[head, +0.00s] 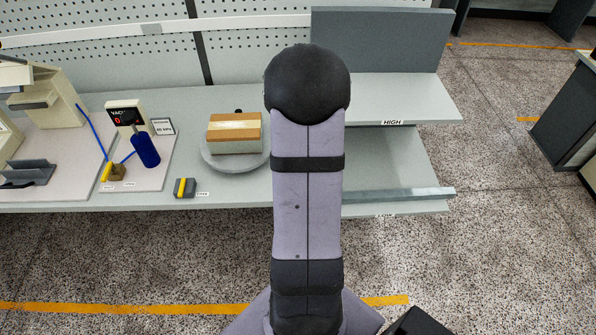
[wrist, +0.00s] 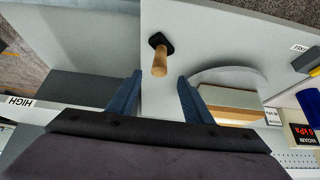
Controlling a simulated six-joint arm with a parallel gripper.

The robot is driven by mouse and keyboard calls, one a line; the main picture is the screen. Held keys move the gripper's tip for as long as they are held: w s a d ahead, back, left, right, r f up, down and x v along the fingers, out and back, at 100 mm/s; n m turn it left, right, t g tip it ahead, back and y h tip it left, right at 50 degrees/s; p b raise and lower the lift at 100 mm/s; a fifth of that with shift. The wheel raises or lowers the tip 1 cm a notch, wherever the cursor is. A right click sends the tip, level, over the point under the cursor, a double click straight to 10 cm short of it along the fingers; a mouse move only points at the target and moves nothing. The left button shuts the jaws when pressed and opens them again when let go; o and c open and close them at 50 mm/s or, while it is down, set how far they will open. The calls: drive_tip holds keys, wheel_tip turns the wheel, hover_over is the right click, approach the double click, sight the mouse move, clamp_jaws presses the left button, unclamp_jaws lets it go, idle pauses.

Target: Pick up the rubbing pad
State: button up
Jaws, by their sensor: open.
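The rubbing pad (wrist: 157,42) is a small black pad with a pale wooden handle (wrist: 160,63). In the wrist view it stands on the grey bench top, in line with the gap between my fingers. My gripper (wrist: 160,77) is open, with its two blue fingers apart and nothing held between them. The fingertips appear to be at the handle's end, but whether they reach around it cannot be told. In the head view my arm hides the pad and the gripper.
A round grey turntable (head: 216,162) bears a wood-coloured block (head: 234,130). A blue cylinder (head: 145,149) stands by the vacuum gauge (head: 122,115). Shelves marked HIGH (head: 405,98) and LOW (head: 395,207) are at right.

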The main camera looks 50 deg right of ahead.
drive_tip(key=shift+p+x, duration=0.3)
drive_tip(key=shift+x, duration=2.2)
drive_tip(key=shift+s, duration=0.1)
drive_tip(key=shift+c, duration=0.4)
clamp_jaws()
drive_tip(key=shift+d+r, duration=0.1)
drive_tip(key=shift+r, duration=0.5)
wheel_tip(320, 180, up, 9)
drive_tip(key=p, duration=0.6)
drive_tip(key=shift+f, duration=0.15)
